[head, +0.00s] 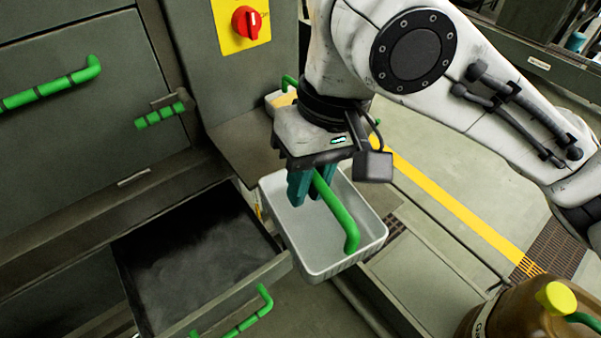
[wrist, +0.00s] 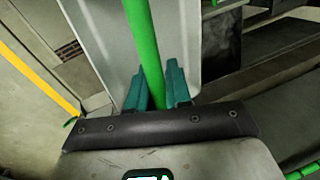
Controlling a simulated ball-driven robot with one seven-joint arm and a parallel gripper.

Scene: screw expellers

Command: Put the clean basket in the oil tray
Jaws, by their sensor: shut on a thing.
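My gripper (head: 311,188) is shut on the green handle of a white basket (head: 308,232). The basket's inside looks empty and clean. It hangs nearly level to the right of an open dark tray, like a pulled-out drawer (head: 225,300), with one corner close to the tray's edge. The tray has a green front handle and a dark, smudged inside. In the wrist view the handle passes between the teal fingers (wrist: 158,88), with the white basket (wrist: 105,45) beyond. I cannot tell whether the basket touches the tray's edge.
Another light container (head: 275,102) with yellowish contents stands behind my gripper, partly hidden. A grey machine with green handles and a red switch (head: 246,22) stands at the left. A brown drum (head: 510,315) with a yellow cap is at lower right. Floor is open at right.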

